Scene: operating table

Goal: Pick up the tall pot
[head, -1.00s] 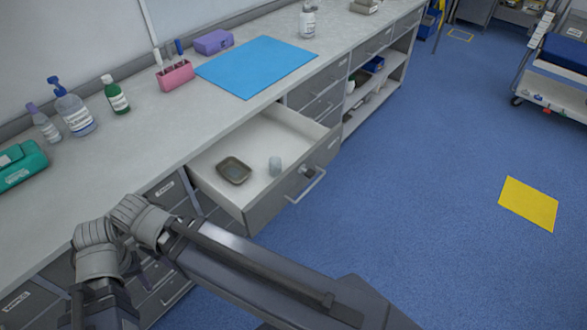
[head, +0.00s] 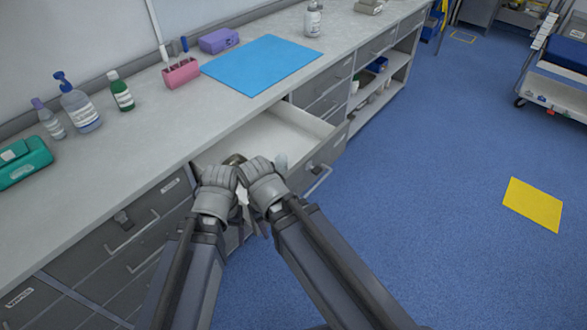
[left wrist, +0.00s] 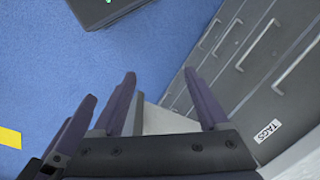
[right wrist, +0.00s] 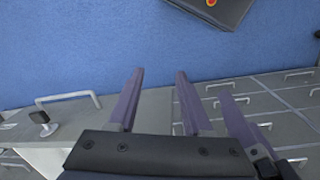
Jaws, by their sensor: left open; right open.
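The tall pot (head: 281,160) is a small pale grey cylinder inside the open drawer (head: 328,158). In the head view only a sliver of it shows behind my right wrist. A brown shallow dish (head: 234,159) in the same drawer is mostly covered by my wrists. My left gripper (left wrist: 162,85) is open and empty, close to the drawer's near side. My right gripper (right wrist: 160,80) is open and empty beside it, near the drawer front. The two grippers are side by side, and a finger of each shows in the other's wrist view. Neither wrist view shows the pot.
The drawer handle (right wrist: 68,98) and a knob (right wrist: 40,118) stick out of the drawer front. The counter above holds a blue mat (head: 262,64), a pink holder (head: 182,73), several bottles and a teal box (head: 22,163).

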